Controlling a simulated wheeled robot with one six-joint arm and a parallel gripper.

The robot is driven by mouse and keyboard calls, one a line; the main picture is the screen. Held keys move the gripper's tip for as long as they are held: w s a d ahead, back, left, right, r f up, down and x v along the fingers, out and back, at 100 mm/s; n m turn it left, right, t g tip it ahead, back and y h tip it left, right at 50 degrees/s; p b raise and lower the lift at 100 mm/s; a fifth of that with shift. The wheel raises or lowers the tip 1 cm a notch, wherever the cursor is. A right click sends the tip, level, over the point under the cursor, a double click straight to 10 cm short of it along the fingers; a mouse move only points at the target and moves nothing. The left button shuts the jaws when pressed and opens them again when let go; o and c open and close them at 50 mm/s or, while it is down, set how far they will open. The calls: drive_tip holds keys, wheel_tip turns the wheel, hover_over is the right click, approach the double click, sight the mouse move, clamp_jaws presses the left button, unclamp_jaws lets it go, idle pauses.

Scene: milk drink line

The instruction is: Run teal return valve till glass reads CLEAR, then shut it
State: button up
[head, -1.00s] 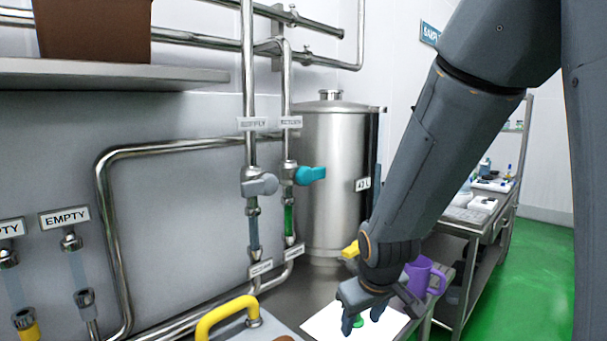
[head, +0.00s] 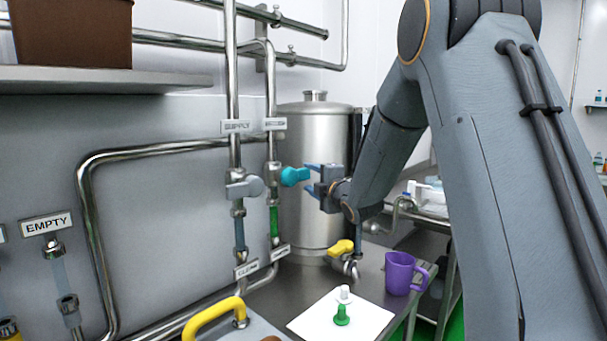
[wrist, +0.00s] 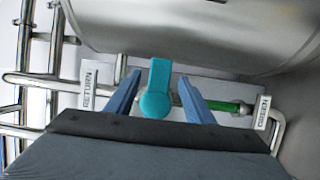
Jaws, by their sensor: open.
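The teal return valve handle (head: 294,176) sits crosswise to its upright steel pipe, below the RETURN label, and sticks out to the right. The sight glass (head: 274,222) below it is green. The wrist view shows the green glass (wrist: 222,105) and a tag (wrist: 262,113) beside it reading GREEN. My gripper (head: 314,172) is open at the handle's right side. In the wrist view, the teal handle (wrist: 158,88) lies between the two blue fingers, with gaps on both sides.
The grey supply valve (head: 244,187) and its bluish glass, tagged CLEAR (head: 246,268), stand just left. A steel tank (head: 316,215) is behind. A yellow valve handle (head: 341,247), purple mug (head: 400,274) and green-and-white item (head: 342,314) on a white sheet are below.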

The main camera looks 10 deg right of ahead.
sight(305, 175)
drive_tip(key=shift+p+x, duration=1)
drive_tip(key=shift+x, duration=1.85)
clamp_jaws()
